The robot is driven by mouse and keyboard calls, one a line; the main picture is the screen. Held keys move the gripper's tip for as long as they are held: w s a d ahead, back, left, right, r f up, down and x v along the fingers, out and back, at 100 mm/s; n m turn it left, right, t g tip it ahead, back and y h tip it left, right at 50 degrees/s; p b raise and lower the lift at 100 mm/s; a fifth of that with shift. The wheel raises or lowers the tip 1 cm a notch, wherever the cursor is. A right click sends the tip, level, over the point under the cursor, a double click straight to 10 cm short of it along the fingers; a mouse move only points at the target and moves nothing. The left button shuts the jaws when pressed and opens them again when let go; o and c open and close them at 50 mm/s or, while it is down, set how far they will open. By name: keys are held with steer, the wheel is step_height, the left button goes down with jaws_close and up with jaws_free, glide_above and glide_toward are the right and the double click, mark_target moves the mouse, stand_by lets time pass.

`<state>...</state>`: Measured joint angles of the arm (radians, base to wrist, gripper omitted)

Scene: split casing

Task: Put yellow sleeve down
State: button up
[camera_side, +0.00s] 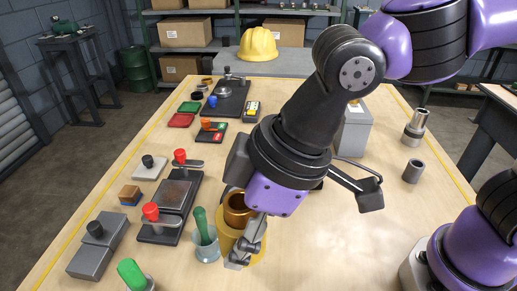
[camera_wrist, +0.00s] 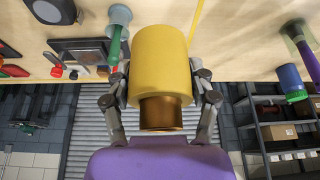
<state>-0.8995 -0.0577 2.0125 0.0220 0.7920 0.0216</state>
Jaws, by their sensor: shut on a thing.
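The yellow sleeve (camera_side: 228,240) is a thick cylinder with a bronze inner piece (camera_side: 237,204) showing at its upper end. In the wrist view the yellow sleeve (camera_wrist: 160,62) fills the space between the fingers, and the bronze piece (camera_wrist: 162,112) sticks out on the side toward my palm. My gripper (camera_side: 243,250) is shut on the sleeve, with one finger on each side in the wrist view (camera_wrist: 161,90). The sleeve looks upright, low over the wooden table. I cannot tell whether its lower end touches the table; the gripper hides part of it.
A pale cup (camera_side: 206,250) with a green-handled tool (camera_side: 203,224) stands close at the sleeve's left. Left of it are a dark fixture (camera_side: 173,194) with red knobs and a grey block (camera_side: 97,247). A grey ring (camera_side: 413,171) stands right.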

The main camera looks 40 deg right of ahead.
steer(key=shift+r, duration=0.7)
steer(key=shift+w+r, duration=0.15)
steer(key=shift+w, duration=0.2)
steer(key=w+d+m+t+h, duration=0.1)
steer(key=w+d+m, duration=0.4)
steer(key=w, duration=0.5)
steer(key=w+d+m+t+h, duration=0.1)
steer(key=w+d+m+h, duration=0.15)
steer(key=w+d, duration=0.55)
steer(key=shift+m+y, duration=0.35)
steer(key=w+d+f, duration=0.2)
steer(key=f, duration=0.2)
steer(key=w+d+f, duration=0.3)
steer(key=f, duration=0.1)
steer(key=w+d+f, duration=0.3)
steer(key=f, duration=0.1)
steer(key=shift+w, duration=0.1)
steer(key=shift+d+f, duration=0.1)
steer(key=shift+f, duration=2)
steer(key=shift+f, duration=0.15)
